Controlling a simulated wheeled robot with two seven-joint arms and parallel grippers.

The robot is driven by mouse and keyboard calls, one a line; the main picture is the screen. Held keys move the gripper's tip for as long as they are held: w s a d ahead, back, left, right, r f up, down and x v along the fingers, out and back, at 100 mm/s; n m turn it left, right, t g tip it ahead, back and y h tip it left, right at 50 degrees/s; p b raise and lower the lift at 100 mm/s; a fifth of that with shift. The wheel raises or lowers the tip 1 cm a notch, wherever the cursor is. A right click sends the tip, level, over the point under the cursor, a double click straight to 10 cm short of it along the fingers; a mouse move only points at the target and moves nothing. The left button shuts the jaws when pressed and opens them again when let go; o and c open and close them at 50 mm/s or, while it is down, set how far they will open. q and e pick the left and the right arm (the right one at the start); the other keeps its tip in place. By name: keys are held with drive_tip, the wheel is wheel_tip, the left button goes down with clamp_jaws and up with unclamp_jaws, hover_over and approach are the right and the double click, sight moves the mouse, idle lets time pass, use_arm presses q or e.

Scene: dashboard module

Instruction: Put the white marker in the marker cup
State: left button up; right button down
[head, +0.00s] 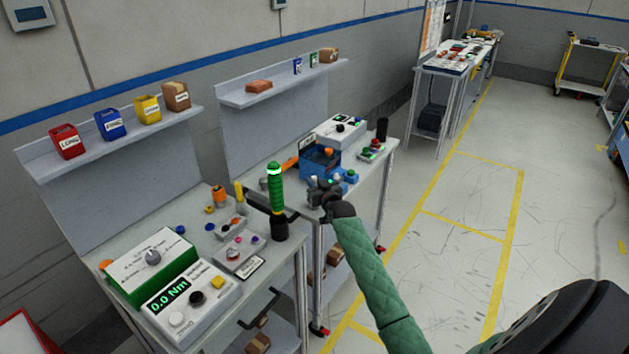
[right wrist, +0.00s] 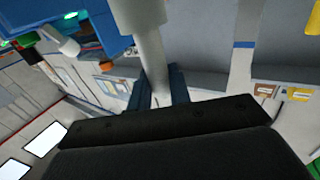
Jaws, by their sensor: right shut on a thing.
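My right gripper (head: 326,192) is in front of the far bench, its forearm coming up from the lower right. In the right wrist view, the gripper (right wrist: 158,88) has its dark blue fingers closed on a thick white cylinder, which I take as the white marker (right wrist: 141,18). The marker is not clear in the head view. A black upright cup (head: 382,130) stands at the far right corner of that bench and looks like the marker cup; its inside is hidden. My left gripper is not in view.
The far bench also holds a blue box (head: 320,160), a white device (head: 340,130) and a small button box (head: 371,149). On the near bench stand a green-handled tool (head: 276,200) and a torque display (head: 190,298). Open floor lies to the right.

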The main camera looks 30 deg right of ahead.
drive_tip(key=shift+f, duration=0.15)
drive_tip(key=c, duration=1.3)
unclamp_jaws()
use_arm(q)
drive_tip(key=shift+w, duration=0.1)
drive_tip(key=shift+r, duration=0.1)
use_arm(e)
drive_tip(key=shift+s, duration=0.15)
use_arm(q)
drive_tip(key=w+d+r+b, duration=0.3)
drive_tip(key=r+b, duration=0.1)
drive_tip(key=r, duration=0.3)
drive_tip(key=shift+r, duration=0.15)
use_arm(e)
drive_tip(key=s+a, duration=0.1)
drive_tip(key=s, duration=1)
drive_tip(key=shift+s+a, duration=0.3)
